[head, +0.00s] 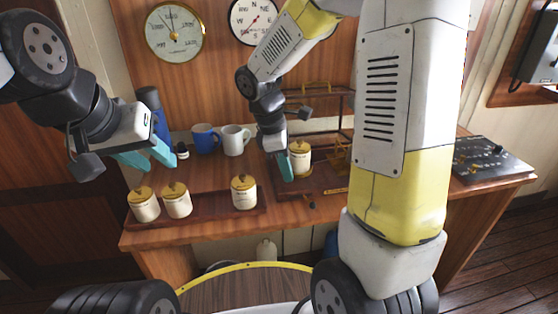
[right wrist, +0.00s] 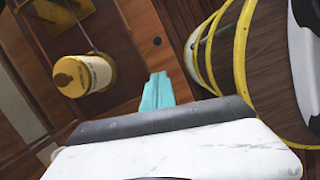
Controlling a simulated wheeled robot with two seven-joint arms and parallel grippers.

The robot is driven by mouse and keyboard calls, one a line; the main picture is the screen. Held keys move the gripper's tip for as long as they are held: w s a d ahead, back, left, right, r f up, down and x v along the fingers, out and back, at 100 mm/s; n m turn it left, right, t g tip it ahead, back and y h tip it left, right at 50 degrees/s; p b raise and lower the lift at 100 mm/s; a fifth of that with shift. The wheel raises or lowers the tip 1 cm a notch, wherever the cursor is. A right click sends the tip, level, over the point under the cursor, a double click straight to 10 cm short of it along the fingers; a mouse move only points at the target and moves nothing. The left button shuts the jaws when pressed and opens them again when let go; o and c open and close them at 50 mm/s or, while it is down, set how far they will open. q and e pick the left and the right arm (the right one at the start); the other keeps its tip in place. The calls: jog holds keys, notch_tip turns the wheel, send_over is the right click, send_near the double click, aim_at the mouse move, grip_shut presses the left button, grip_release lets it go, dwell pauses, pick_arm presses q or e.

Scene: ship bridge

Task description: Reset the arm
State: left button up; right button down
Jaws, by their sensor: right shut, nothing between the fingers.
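My right gripper (head: 287,166) is shut and empty, pointing down over the desk's tray area. Its teal fingertips also show in the right wrist view (right wrist: 156,92). A cream canister with a mustard lid (head: 300,158) stands just right of it on a dark wooden tray, apart from the fingers. A canister (right wrist: 82,75) also shows in the right wrist view, clear of the fingertips. My left gripper (head: 147,158) is open and empty, its teal fingers spread, above the left part of the desk.
Three similar canisters (head: 177,200) stand on a wooden tray (head: 212,206) at the desk's front left. Behind are a blue mug (head: 206,138), a white mug (head: 235,140) and a blue bottle (head: 152,108). A dark control panel (head: 490,158) lies at the right end.

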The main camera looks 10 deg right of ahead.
jog(key=s+d+r+m+t+y, duration=0.2)
jog(key=s+r+m+t+y, duration=0.3)
jog(key=s+r+m, duration=0.7)
notch_tip(320, 180, up, 3)
jog(key=m+t, duration=0.1)
jog(key=m, duration=0.2)
jog(key=shift+d+t, duration=0.15)
jog(key=shift+t, duration=0.25)
